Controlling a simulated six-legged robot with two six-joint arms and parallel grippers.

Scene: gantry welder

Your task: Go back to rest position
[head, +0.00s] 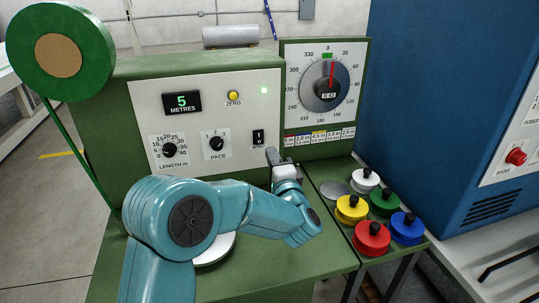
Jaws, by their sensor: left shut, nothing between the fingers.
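My left arm is teal and reaches in from the bottom left. Its gripper (273,156) is shut and empty, just in front of the lower right of the white control panel (205,95). The gripper is close to a black rocker switch (258,137), below and right of it. I cannot tell whether it touches the panel. The panel has a display (182,101) reading 5 METRES, a yellow ZERO button (233,96), a LENGTH knob (170,149) and a PAGE-like PACE knob (217,143). A green light (264,90) is lit. My right gripper is not in view.
A round dial (326,85) with a red pointer stands right of the panel. Several coloured spools, including a red one (371,238), stand on the green bench at right. A green reel (61,54) hangs at upper left. A blue cabinet (440,100) blocks the right side.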

